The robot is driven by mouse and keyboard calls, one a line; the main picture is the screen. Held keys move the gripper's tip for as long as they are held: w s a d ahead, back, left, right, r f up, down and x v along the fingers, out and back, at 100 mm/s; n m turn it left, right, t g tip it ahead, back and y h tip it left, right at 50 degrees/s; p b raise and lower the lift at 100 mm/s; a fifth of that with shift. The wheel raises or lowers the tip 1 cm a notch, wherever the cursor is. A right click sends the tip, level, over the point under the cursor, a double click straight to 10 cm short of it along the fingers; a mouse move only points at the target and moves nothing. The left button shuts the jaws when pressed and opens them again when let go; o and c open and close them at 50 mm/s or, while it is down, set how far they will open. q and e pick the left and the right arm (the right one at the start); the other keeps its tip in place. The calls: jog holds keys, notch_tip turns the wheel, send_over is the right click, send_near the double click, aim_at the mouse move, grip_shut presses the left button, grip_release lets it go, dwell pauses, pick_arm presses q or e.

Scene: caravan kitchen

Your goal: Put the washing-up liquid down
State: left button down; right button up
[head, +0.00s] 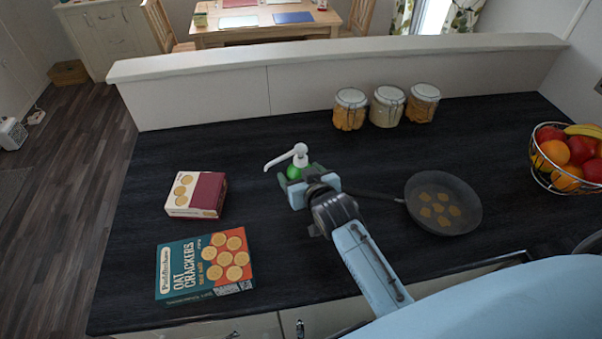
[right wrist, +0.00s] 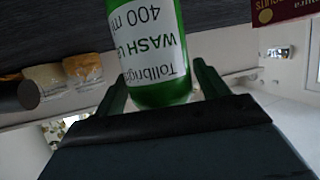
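The washing-up liquid (head: 294,172) is a green bottle with a white pump top, over the dark worktop (head: 240,150) left of the pan. In the right wrist view the bottle (right wrist: 160,60) shows its white label upside down between the two fingers. My right gripper (head: 310,188) is shut on the bottle, with the fingers close against both sides. The bottle's base is out of sight, so I cannot tell whether it touches the worktop. My left gripper is not in view.
A frying pan (head: 462,207) lies right of my gripper. A small box (head: 208,194) and an oat crackers box (head: 175,278) lie to the left. Several jars (head: 388,106) stand at the back; a fruit basket (head: 545,178) is far right. The worktop's back left is clear.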

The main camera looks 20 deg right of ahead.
jog(key=shift+o, duration=0.6)
